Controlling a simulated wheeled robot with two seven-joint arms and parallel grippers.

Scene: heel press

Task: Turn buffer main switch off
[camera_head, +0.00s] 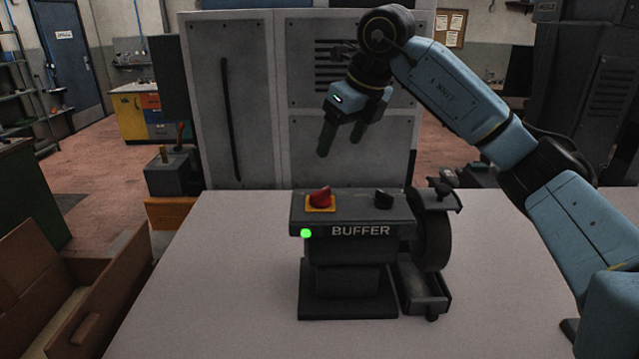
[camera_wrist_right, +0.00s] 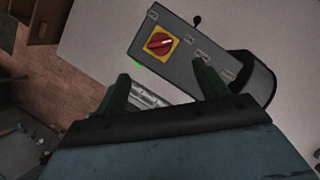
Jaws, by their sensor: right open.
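The buffer (camera_head: 350,250) is a dark grey machine standing on the pale table, with "BUFFER" on its front. Its main switch (camera_head: 320,198) is a red rotary knob on a yellow plate at the top left of the housing. A green light (camera_head: 306,233) glows on the front below it. The switch also shows in the right wrist view (camera_wrist_right: 160,44), its knob lying at a slant. My right gripper (camera_head: 340,148) is open and empty, above and behind the buffer, apart from the switch. Its fingers also show in the wrist view (camera_wrist_right: 163,78). My left gripper is out of view.
A smaller black knob (camera_head: 383,197) sits right of the switch, and the buffing wheel (camera_head: 433,238) is at the housing's right side. A grey cabinet (camera_head: 250,100) stands behind the table (camera_head: 220,280). The table left of the buffer is clear. An open wooden crate (camera_head: 75,290) is at the left.

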